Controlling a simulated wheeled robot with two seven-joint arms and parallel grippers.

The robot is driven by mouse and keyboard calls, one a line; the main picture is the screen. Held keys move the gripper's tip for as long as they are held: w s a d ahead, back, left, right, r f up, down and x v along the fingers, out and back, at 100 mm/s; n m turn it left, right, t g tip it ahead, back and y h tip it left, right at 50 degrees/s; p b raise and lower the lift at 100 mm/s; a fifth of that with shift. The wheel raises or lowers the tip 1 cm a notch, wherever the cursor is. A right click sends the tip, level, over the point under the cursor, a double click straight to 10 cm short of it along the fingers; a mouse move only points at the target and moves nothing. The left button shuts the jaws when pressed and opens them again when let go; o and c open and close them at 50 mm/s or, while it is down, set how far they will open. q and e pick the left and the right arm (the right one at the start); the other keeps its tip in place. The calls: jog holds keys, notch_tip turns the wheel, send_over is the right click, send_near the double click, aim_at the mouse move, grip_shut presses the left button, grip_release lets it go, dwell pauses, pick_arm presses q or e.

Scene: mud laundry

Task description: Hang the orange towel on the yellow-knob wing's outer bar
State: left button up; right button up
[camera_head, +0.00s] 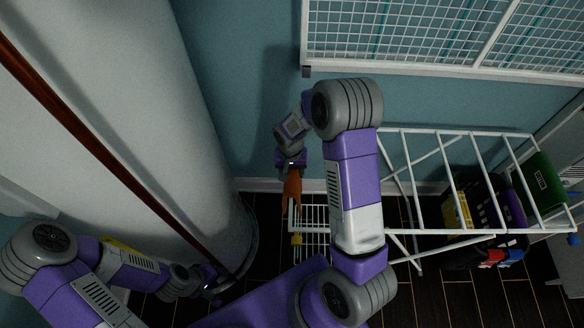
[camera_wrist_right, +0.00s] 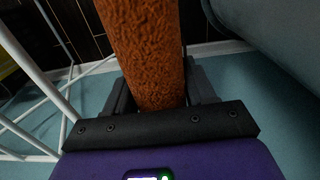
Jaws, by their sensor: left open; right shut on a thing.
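The orange towel (camera_head: 292,188) hangs from my right gripper (camera_head: 291,168), which is shut on its upper end. In the right wrist view the towel (camera_wrist_right: 143,45) runs out between the fingers (camera_wrist_right: 160,92) as a thick bunched roll. The white wing (camera_head: 312,222) with the yellow knob (camera_head: 296,239) lies just below the towel in the head view. The towel's lower end overlaps the wing's outer left edge there; I cannot tell whether they touch. My right arm hides part of the wing. My left gripper (camera_head: 212,288) is open, low at the left, away from the towel.
The white drying rack (camera_head: 455,131) extends right, with a dark basket (camera_head: 478,205) and a green box (camera_head: 541,182) by it. A blue knob (camera_head: 573,239) is at its far right. A wall grid (camera_head: 430,30) is above. A large pale cylinder (camera_head: 140,110) stands left.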

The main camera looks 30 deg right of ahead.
jog(key=shift+f, duration=0.25)
jog(key=o, duration=1.3)
jog(key=shift+c, duration=0.2)
jog(key=shift+o, duration=0.5)
jog(key=shift+a+r+p, duration=0.1)
jog(key=shift+r+p, duration=2.65)
jog(key=shift+r, duration=0.8)
notch_tip(320, 180, up, 8)
jog(key=p, duration=0.2)
jog(key=shift+f, duration=0.25)
